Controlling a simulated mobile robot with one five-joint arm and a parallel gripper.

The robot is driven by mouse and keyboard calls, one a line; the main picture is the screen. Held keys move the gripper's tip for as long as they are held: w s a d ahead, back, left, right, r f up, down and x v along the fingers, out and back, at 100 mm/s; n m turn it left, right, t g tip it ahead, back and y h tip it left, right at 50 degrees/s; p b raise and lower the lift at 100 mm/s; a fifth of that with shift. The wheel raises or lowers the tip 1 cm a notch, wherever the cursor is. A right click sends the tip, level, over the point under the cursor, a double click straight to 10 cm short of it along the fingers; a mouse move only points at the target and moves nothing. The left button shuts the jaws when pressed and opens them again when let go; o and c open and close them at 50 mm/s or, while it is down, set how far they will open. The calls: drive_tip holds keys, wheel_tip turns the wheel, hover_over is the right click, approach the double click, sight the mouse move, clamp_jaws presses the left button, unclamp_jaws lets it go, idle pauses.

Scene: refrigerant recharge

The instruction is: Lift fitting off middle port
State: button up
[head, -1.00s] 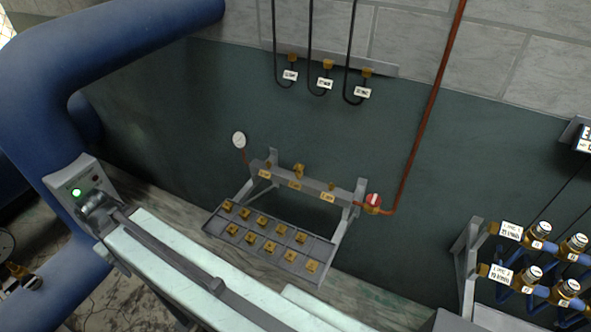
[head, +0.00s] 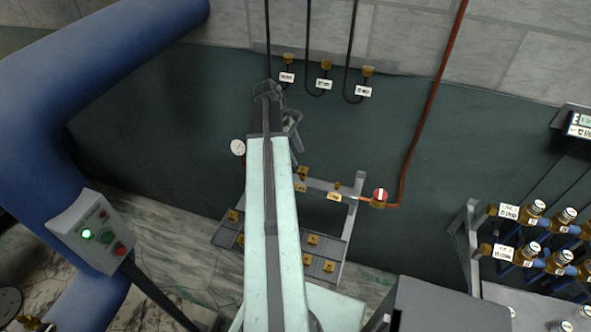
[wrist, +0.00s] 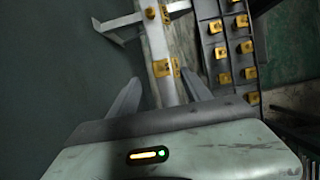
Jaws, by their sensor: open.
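The brass fitting (head: 302,173) stands on the middle port of the grey manifold bar (head: 318,184) in the head view, partly behind my arm. In the wrist view a brass piece (wrist: 162,67) on the bar, which seems to be this fitting, lies just beyond and between my fingertips. My gripper (wrist: 161,78) is open and empty, with one finger on each side of the bar in the picture. In the head view my gripper (head: 292,122) shows partly above the bar. I cannot tell the exact gap to the fitting.
A dark tray (head: 338,252) with several brass fittings lies in front of the bar, partly hidden by my arm. A red-handled valve (head: 379,197) and red pipe are at its right. Hoses with labelled brass ends (head: 326,66) hang on the wall. A gauge (head: 238,147) is left.

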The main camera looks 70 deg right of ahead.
sight(302, 167)
drive_tip(key=b+x, duration=0.2)
drive_tip(key=x, duration=0.1)
drive_tip(key=shift+w+a+b, duration=0.1)
drive_tip(key=shift+w+b, duration=0.15)
drive_tip(key=shift+b, duration=0.05)
drive_tip(key=shift+r, duration=0.1)
drive_tip(key=b+x, duration=0.4)
drive_tip(key=x, duration=0.1)
drive_tip(key=shift+s+b, duration=0.15)
drive_tip(key=shift+b, duration=0.2)
clamp_jaws()
